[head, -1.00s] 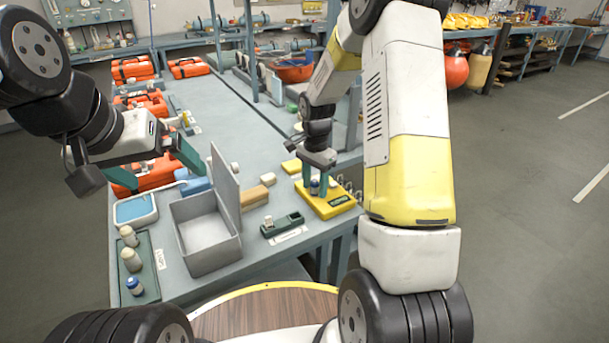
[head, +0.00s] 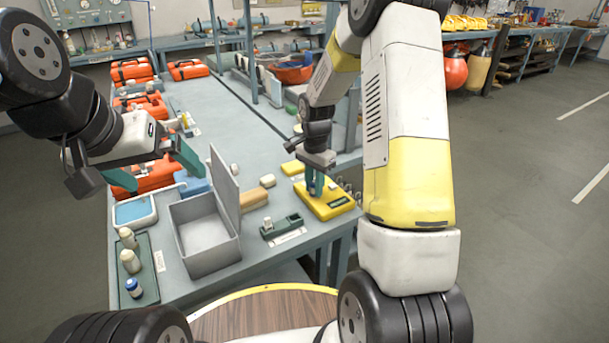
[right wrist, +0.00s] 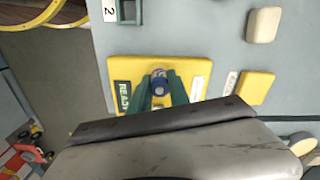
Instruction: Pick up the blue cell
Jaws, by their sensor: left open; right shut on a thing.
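The blue cell (right wrist: 159,82) is a small cylinder with a pale round top and stands at the yellow pad (right wrist: 197,70) marked READY. My right gripper (right wrist: 160,88) is shut on it, with one green finger on each side. In the head view my right gripper (head: 315,188) reaches down to the yellow pad (head: 340,208), and its fingers mostly hide the cell. I cannot tell whether the cell touches the pad. My left gripper (head: 165,178) is open and empty above the left part of the bench, near an orange case (head: 150,176).
A grey open-lidded box (head: 205,262) stands left of the pad. A green two-slot holder (head: 284,226) lies between them. A yellow block (right wrist: 255,87) and a cream block (right wrist: 263,25) lie near the pad.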

